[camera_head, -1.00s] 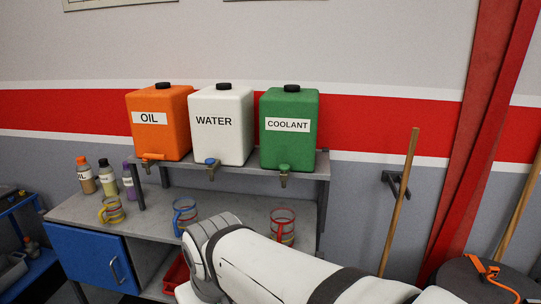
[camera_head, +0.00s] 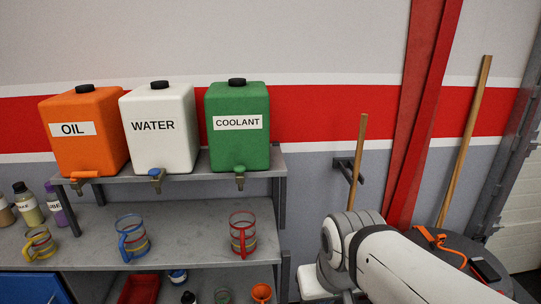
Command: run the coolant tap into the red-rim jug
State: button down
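The green coolant tank (camera_head: 239,135) stands on the raised shelf, right of the white and orange tanks. The red-rim jug (camera_head: 243,236) is clear with a red handle and stands upright on the bench, almost directly below that tap. I cannot see liquid running from the spout. My arm reaches in from the lower right, with its near links in view right of the bench. My gripper is not in view.
The water tank (camera_head: 160,130) and oil tank (camera_head: 84,132) stand to the left. A blue-rim jug (camera_head: 132,238) and a yellow-rim jug (camera_head: 40,244) stand on the bench (camera_head: 185,230). A dark round drum top (camera_head: 450,262) with an orange strap is at right.

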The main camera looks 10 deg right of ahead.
aim_at(238, 169)
jog(key=u, duration=0.05)
jog(key=i, duration=1)
jog(key=z, duration=0.05)
